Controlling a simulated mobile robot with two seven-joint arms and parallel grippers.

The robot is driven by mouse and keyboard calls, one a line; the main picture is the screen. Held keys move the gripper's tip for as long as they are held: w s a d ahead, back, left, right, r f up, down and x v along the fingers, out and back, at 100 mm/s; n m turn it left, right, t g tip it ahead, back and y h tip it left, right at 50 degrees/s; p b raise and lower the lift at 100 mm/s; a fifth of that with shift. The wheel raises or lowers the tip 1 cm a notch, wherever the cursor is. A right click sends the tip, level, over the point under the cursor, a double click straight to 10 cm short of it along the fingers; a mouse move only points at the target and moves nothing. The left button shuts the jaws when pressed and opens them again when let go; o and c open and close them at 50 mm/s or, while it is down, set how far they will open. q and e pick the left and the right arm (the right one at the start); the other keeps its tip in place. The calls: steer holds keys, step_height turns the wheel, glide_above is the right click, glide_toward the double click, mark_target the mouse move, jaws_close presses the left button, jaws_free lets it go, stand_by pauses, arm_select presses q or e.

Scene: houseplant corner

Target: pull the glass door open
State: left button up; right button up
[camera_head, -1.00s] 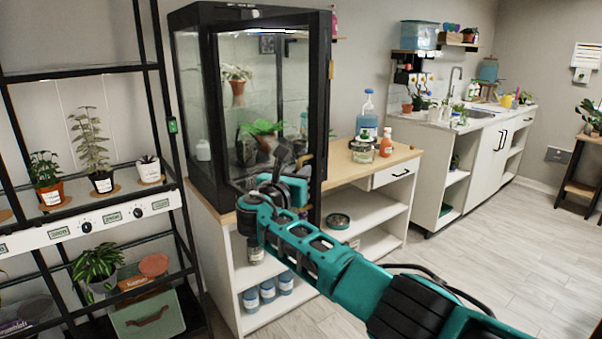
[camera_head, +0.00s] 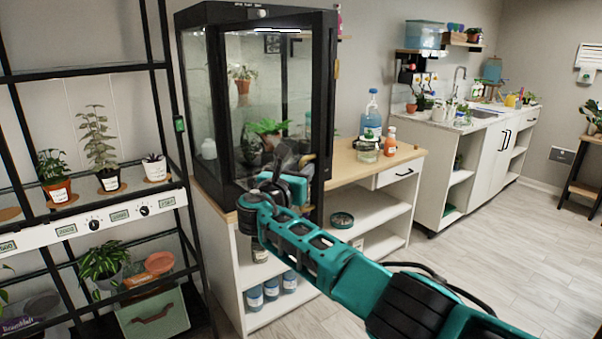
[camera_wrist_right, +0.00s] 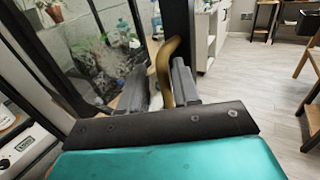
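The glass cabinet (camera_head: 190,110) has a black frame and stands on a white and wood bench. Its glass door (camera_head: 268,95) faces me and looks shut or nearly so; I cannot tell if there is a gap. A curved brass handle (camera_wrist_right: 164,72) is on the door's right side; a bit of it shows in the head view (camera_head: 307,159). My right gripper (camera_head: 291,160) is at the handle, low on the door. In the wrist view its fingers (camera_wrist_right: 160,85) are apart, with the handle between them, nearer the right finger. My left gripper is not in view.
Plants stand inside the cabinet behind the glass. A black shelf rack (camera_head: 90,72) with potted plants is at the left. The wooden counter (camera_head: 350,168) at the right holds a blue bottle (camera_head: 371,112) and an orange bottle (camera_head: 390,142). The floor (camera_head: 480,240) at the right is clear.

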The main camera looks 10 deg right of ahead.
steer(key=shift+d, duration=0.15)
steer(key=shift+s+f, duration=0.1)
steer(key=shift+s, duration=0.05)
steer(key=p+v, duration=0.1)
steer(key=v, duration=1.1)
steer(key=shift+s+a, duration=0.3)
steer(key=shift+a, duration=0.05)
